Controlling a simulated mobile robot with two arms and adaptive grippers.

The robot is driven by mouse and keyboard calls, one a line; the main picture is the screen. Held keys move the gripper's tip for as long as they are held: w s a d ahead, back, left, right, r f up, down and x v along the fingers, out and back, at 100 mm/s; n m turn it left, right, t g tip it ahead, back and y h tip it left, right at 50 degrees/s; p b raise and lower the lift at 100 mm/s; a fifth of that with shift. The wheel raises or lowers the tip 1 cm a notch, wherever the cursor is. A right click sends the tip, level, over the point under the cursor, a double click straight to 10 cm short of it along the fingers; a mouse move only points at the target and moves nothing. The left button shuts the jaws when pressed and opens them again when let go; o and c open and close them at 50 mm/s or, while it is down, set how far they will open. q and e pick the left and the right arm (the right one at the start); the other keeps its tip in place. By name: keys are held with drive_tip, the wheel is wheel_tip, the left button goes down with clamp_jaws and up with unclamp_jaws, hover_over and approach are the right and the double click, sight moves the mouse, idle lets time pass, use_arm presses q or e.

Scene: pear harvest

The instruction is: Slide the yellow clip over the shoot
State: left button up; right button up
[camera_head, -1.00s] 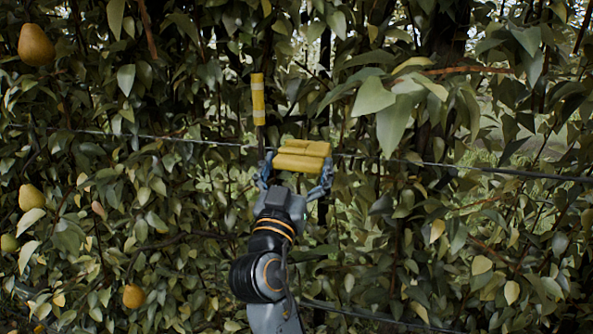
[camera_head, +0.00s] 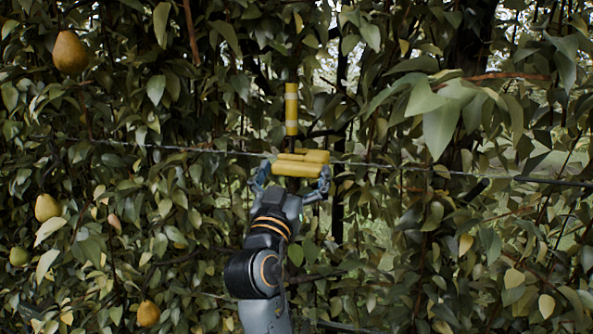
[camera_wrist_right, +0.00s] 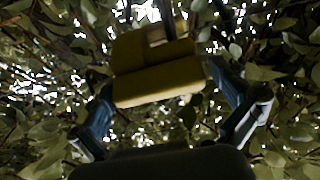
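My right gripper (camera_head: 292,180) is shut on the yellow clip (camera_head: 297,170), one finger at each side of it. In the right wrist view, the clip (camera_wrist_right: 160,85) sits between the two fingers of the gripper (camera_wrist_right: 165,105). The shoot stands upright with a yellow section (camera_head: 291,112) that has a pale band. It shows just above the clip, nearly in line with its middle. The shoot's lower part is hidden behind the clip. I cannot tell whether the clip touches the shoot or is in front of it. My left gripper is not in view.
A thin wire (camera_head: 205,150) runs across the foliage at about the clip's height. Pears hang at the left, one high (camera_head: 70,52), one lower (camera_head: 47,207) and one near the bottom (camera_head: 148,314). Large leaves (camera_head: 445,115) hang at the right.

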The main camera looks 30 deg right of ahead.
sight(295, 164)
wheel_tip(295, 164, up, 10)
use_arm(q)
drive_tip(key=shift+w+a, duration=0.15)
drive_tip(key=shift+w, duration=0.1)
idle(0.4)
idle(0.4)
